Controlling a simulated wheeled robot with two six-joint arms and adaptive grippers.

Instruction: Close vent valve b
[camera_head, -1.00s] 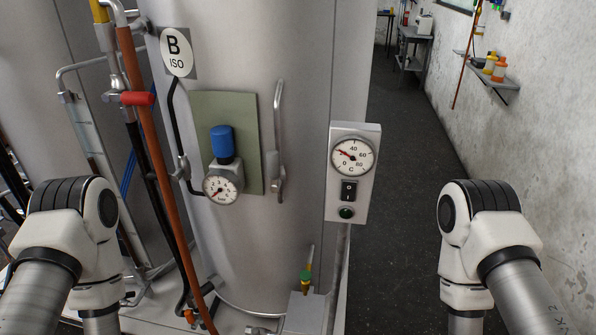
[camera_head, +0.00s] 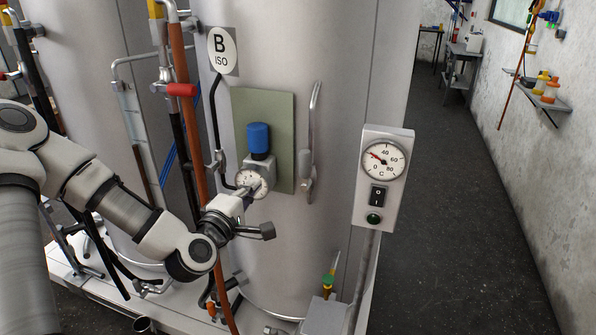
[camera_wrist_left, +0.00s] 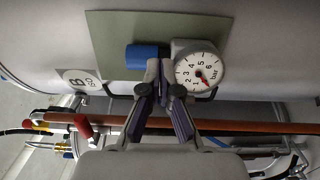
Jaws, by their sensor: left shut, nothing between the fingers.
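Tank B (camera_head: 350,60) stands in the middle, with a round "B ISO" sign (camera_head: 221,50). A red-handled valve (camera_head: 181,89) sits on the pipes left of the sign. Its red handle also shows in the left wrist view (camera_wrist_left: 84,127), below the fingers. I cannot tell which valve is named vent valve b. My left gripper (camera_head: 244,191) is shut and empty, in front of the pressure gauge (camera_head: 252,182) and below the blue regulator knob (camera_head: 258,138). In the left wrist view the fingertips (camera_wrist_left: 160,68) overlap the space between knob and gauge; touching cannot be told. My right gripper is not in view.
A vertical grab handle (camera_head: 312,130) is right of the green panel (camera_head: 281,120). A temperature box (camera_head: 394,218) and a small green-topped valve (camera_head: 327,281) stand further right. An orange hose (camera_head: 193,140) hangs close to my left forearm. The floor aisle (camera_head: 460,200) at right is clear.

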